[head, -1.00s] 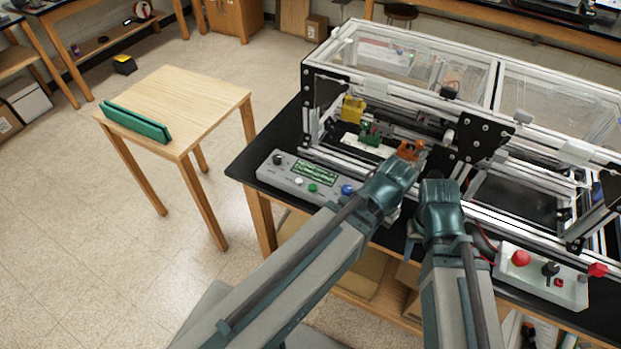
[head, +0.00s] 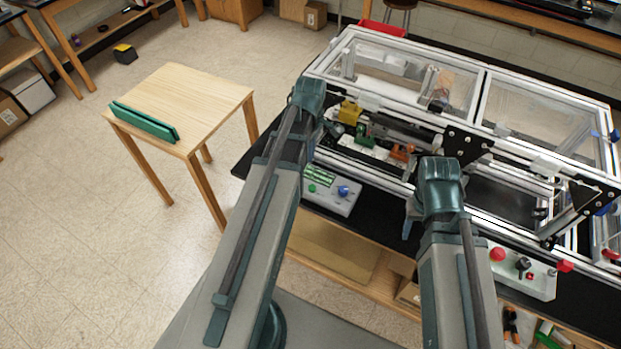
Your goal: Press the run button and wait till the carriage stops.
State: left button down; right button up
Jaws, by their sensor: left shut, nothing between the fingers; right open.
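The grey control box (head: 330,200) lies at the front left of the black bench. It shows a green display (head: 319,173), a green button (head: 312,188) and a blue button (head: 343,190); its left part is hidden by my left arm. No label is readable, so I cannot tell which button is run. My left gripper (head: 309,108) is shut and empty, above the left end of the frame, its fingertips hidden. My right gripper (head: 428,205) is open at the frame's front edge, right of the box. An orange part (head: 402,151) sits inside the frame; I cannot tell whether it belongs to the carriage.
A second box (head: 525,275) with a red button (head: 497,254) and black knob (head: 523,263) lies at the front right. Yellow (head: 349,112) and green (head: 364,137) parts are inside the extrusion frame (head: 475,105). A wooden table (head: 200,100) with a green holder (head: 143,122) stands left.

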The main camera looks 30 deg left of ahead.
aim_at(310, 187)
pick_arm(q)
jog(key=shift+f, duration=0.15)
notch_tip(310, 187, down, 14)
jog(key=b, duration=1.4)
